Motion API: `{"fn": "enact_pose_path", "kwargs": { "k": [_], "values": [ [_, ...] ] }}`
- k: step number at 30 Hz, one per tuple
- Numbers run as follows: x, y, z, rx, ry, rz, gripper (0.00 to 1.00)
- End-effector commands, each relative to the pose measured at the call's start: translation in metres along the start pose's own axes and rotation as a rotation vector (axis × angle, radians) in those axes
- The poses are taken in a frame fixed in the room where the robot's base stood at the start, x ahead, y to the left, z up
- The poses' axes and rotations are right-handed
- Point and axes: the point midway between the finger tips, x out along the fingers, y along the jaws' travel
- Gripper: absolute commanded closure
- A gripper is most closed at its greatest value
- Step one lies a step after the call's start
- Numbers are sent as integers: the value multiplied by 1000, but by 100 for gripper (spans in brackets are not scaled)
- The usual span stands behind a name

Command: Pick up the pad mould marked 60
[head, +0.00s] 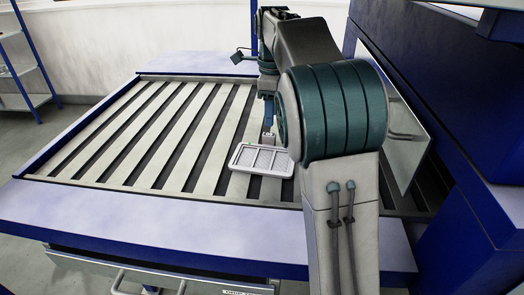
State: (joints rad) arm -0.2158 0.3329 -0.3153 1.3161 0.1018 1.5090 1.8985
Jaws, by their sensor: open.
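A pale, flat, rectangular mould (247,159) with several shallow compartments lies on the slatted bed, right of the middle of the head view. No number can be read on it, so I cannot tell whether it is marked 60. My gripper (268,138) is at its far edge, pointing down, small and partly hidden by my own arm. It is open. I cannot tell whether the fingers touch the mould or stand around its edge. The mould's right end is close to my arm in the picture.
The slatted bed (150,135) is bare to the left. A blue-edged pale ledge (130,215) runs along its front, above a drawer with handles (150,278). A large blue machine body (450,110) and a tilted pale panel (412,135) stand on the right. Blue shelving (22,70) is far left.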

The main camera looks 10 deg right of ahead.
Motion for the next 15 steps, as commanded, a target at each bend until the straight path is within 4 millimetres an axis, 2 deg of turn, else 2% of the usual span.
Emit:
{"fn": "enact_pose_path", "kwargs": {
  "k": [9, 15],
  "values": [
    [46, 0, -2, 1, 1, 2, 56],
    [60, 0, -1, -1, 0, 0, 56]
  ]
}}
